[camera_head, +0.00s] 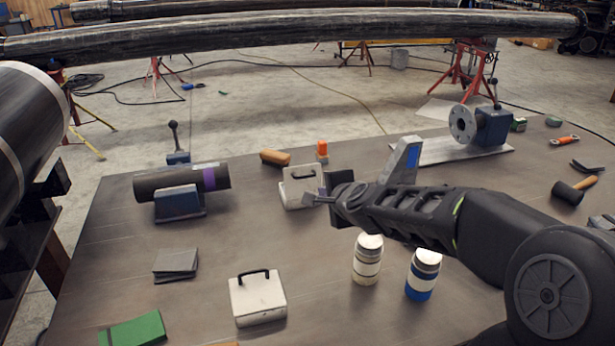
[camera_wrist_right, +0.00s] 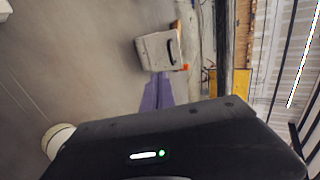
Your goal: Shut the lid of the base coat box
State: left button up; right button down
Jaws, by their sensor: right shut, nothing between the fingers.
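Two white boxes with black handles are on the table. One box (camera_head: 298,188) stands mid-table, partly behind my right gripper, and a white box with a dark handle also shows in the right wrist view (camera_wrist_right: 155,50). The other box (camera_head: 258,300) stands near the front, and its lid looks shut. My left gripper is out of view.
A dark pipe (camera_head: 160,184) rests on a blue cradle at left. A flanged fitting (camera_head: 464,124) stands at back right. The front-left table has clear patches.

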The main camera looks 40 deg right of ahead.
jog(key=b, duration=0.2)
send_near(305, 184)
jog(key=s, duration=0.1)
pick_arm(q)
jog(key=shift+p, duration=1)
pick_arm(e)
jog(key=shift+w+d+r, duration=0.1)
jog(key=shift+w, duration=0.85)
jog(key=shift+w+d+r, duration=0.1)
jog(key=shift+w+d, duration=0.05)
jog(key=shift+w, duration=0.8)
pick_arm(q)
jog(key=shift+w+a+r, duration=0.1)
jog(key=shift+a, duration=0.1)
pick_arm(e)
jog(key=shift+d, duration=0.1)
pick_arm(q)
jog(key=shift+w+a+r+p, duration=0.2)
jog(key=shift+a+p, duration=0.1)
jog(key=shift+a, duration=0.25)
pick_arm(e)
jog(key=shift+w+r, duration=0.15)
jog(key=shift+w, duration=0.05)
